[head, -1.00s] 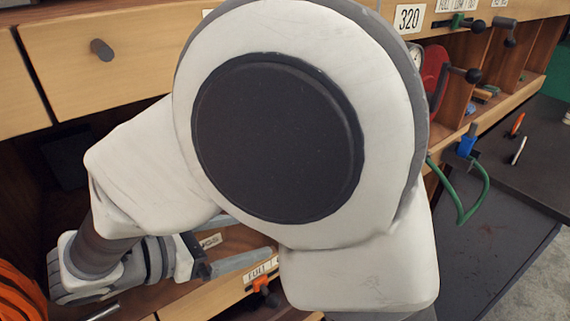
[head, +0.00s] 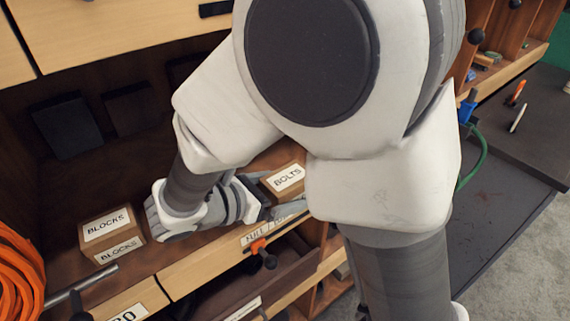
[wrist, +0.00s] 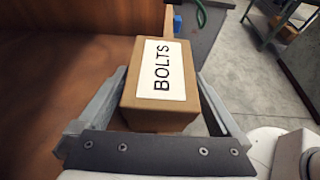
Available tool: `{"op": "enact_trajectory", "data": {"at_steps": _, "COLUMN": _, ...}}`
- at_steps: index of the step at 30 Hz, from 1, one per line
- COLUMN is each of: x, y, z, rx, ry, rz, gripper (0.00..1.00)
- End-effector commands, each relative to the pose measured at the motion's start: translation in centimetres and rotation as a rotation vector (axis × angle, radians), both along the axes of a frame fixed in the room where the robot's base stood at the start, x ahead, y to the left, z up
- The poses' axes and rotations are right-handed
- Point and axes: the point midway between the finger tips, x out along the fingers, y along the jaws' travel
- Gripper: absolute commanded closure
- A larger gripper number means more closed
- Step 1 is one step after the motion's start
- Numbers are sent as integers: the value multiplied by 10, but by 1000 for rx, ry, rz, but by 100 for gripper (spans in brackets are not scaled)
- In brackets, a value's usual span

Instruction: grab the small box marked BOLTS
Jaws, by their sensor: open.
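The small cardboard box marked BOLTS (head: 287,178) sits on the wooden shelf in the head view, partly hidden by my arm. In the wrist view the BOLTS box (wrist: 150,111) shows its white label on top and lies between my two fingers. My gripper (wrist: 160,95) is open, with one finger on each side of the box. Gaps show between the fingers and the box sides near the palm; I cannot tell whether a fingertip touches it. In the head view my gripper (head: 278,192) is beside the box, mostly hidden by the box and my arm.
A box marked BLOCKS (head: 112,234) stands on the shelf to the left. An orange hose coil (head: 18,275) is at the far left. A dark bench (head: 505,205) lies to the right.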

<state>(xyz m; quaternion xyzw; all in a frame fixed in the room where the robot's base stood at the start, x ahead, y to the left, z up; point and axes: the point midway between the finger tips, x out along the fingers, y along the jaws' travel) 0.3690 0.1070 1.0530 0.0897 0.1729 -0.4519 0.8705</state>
Motion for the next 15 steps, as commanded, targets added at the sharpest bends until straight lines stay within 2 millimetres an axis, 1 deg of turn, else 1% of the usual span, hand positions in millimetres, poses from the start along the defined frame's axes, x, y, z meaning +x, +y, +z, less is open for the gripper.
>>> {"op": "enact_trajectory", "data": {"at_steps": 4, "x": 0, "y": 0, "z": 0, "rx": 0, "ry": 0, "rz": 0, "gripper": 0}}
{"op": "enact_trajectory", "data": {"at_steps": 8, "x": 0, "y": 0, "z": 0, "rx": 0, "ry": 0, "rz": 0, "gripper": 23}}
{"op": "enact_trajectory", "data": {"at_steps": 9, "x": 0, "y": 0, "z": 0, "rx": 0, "ry": 0, "rz": 0, "gripper": 31}}
{"op": "enact_trajectory", "data": {"at_steps": 11, "x": 0, "y": 0, "z": 0, "rx": 0, "ry": 0, "rz": 0, "gripper": 41}}
{"op": "enact_trajectory", "data": {"at_steps": 12, "x": 0, "y": 0, "z": 0, "rx": 0, "ry": 0, "rz": 0, "gripper": 49}}
{"op": "enact_trajectory", "data": {"at_steps": 14, "x": 0, "y": 0, "z": 0, "rx": 0, "ry": 0, "rz": 0, "gripper": 59}}
{"op": "enact_trajectory", "data": {"at_steps": 15, "x": 0, "y": 0, "z": 0, "rx": 0, "ry": 0, "rz": 0, "gripper": 67}}
